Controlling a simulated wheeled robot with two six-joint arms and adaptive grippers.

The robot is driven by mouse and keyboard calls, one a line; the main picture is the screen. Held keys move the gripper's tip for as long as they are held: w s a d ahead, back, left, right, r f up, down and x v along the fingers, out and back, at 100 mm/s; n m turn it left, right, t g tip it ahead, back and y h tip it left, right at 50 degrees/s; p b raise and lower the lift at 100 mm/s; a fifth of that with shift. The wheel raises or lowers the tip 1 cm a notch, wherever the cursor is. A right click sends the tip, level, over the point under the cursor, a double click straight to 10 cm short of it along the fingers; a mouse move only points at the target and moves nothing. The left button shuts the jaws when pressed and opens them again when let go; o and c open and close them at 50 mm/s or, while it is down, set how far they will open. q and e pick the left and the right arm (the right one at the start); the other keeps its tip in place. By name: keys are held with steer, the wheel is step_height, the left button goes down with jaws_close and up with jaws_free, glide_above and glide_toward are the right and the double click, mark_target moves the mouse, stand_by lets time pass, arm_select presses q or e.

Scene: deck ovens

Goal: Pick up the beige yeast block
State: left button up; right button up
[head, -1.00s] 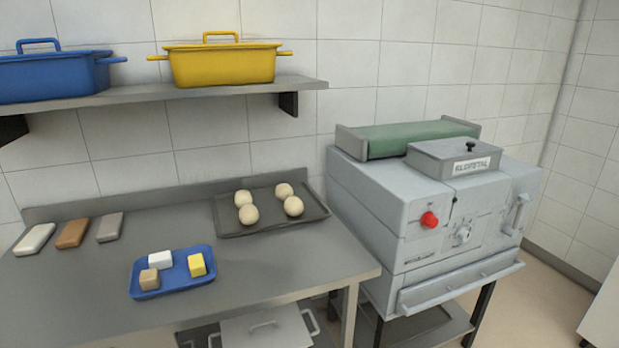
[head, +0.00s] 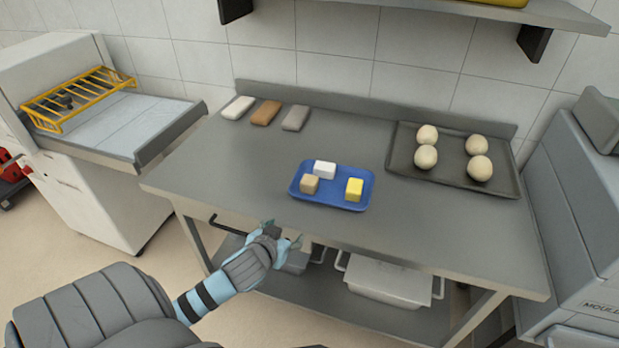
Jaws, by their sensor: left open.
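The beige yeast block (head: 310,184) sits at the front left of a blue tray (head: 338,203) on the steel table. A white block (head: 325,168) is behind it and a yellow block (head: 354,189) is to its right on the same tray. My left gripper (head: 283,235) is open and empty at the table's front edge, in front of the tray and a little left of the beige block, apart from it. My right gripper is out of view.
Three flat bars, one of them brown (head: 265,112), lie at the table's back left. A dark baking tray (head: 452,177) with several dough balls is at the right. Machines flank the table; a lidded container (head: 388,283) stands below. The table's left front is clear.

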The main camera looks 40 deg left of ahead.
mark_target(308, 182)
arm_select(q)
steer(key=w+r, duration=0.1)
steer(key=r, duration=0.1)
steer(key=w+a+r+t, duration=0.1)
steer(key=w+r, duration=0.1)
steer(key=r, duration=0.1)
steer(key=w+r+t, duration=0.1)
steer(key=r, duration=0.1)
steer(key=shift+w+a+r+n, duration=0.2)
steer(key=shift+a+n, duration=0.1)
steer(key=shift+n, duration=0.1)
steer(key=shift+t, duration=0.3)
steer(key=b+x, duration=0.3)
steer(key=x, duration=1.1)
steer(key=shift+w+d+r, duration=0.1)
steer(key=shift+w, duration=0.25)
steer(key=c, duration=1.3)
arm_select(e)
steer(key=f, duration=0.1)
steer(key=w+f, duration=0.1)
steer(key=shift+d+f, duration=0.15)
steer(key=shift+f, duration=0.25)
